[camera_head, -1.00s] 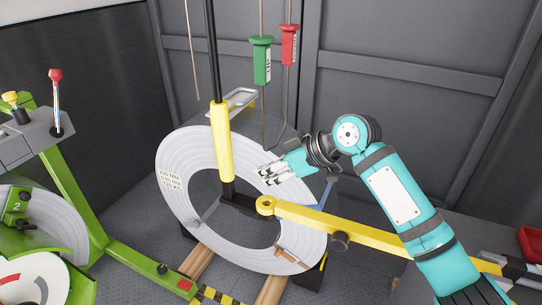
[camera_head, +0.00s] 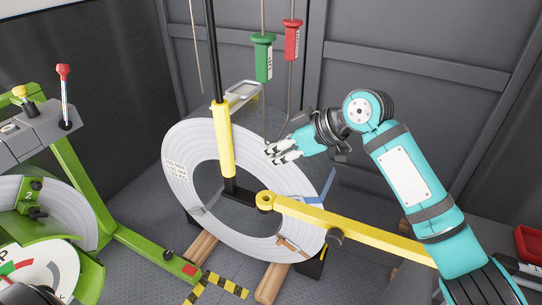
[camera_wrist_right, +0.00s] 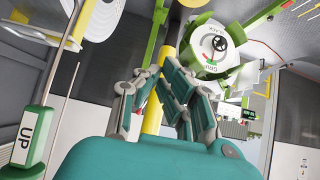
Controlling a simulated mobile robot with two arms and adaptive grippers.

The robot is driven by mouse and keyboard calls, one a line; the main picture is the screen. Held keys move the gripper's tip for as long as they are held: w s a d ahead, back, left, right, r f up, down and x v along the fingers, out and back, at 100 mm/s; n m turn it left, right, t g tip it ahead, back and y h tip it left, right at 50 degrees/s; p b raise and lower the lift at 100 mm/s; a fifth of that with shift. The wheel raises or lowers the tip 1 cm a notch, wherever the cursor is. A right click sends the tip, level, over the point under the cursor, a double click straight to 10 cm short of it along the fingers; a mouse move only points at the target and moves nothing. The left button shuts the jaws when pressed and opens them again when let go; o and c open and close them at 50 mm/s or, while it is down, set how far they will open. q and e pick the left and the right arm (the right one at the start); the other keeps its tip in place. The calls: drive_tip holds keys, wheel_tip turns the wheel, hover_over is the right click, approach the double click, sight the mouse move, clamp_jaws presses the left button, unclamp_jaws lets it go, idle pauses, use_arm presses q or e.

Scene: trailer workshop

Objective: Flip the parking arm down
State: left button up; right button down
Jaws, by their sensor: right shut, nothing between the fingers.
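A long yellow bar (camera_head: 345,228) runs from a ringed pivot in front of the white coil down to the right, passing behind my right arm. A yellow sleeve (camera_head: 224,138) stands upright on a black pole to the left of the pivot. I cannot tell for certain which yellow piece is the parking arm. My right gripper (camera_head: 270,153) is shut and empty, above the pivot and right of the sleeve, in front of the coil's upper right part. In the right wrist view, a yellow pole (camera_wrist_right: 153,112) shows behind the fingers. My left gripper is out of view.
The white coil (camera_head: 180,165) stands upright on wooden beams (camera_head: 272,283). A green handle (camera_head: 264,58) and a red handle (camera_head: 291,38) hang above on thin rods. A green machine (camera_head: 75,185) is at left. A dark wall closes the back.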

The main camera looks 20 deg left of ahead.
drive_tip(key=b+v, duration=0.1)
drive_tip(key=v, duration=0.6)
drive_tip(key=shift+r+b, duration=0.3)
drive_tip(key=shift+r, duration=0.1)
drive_tip(key=shift+s+f, duration=0.1)
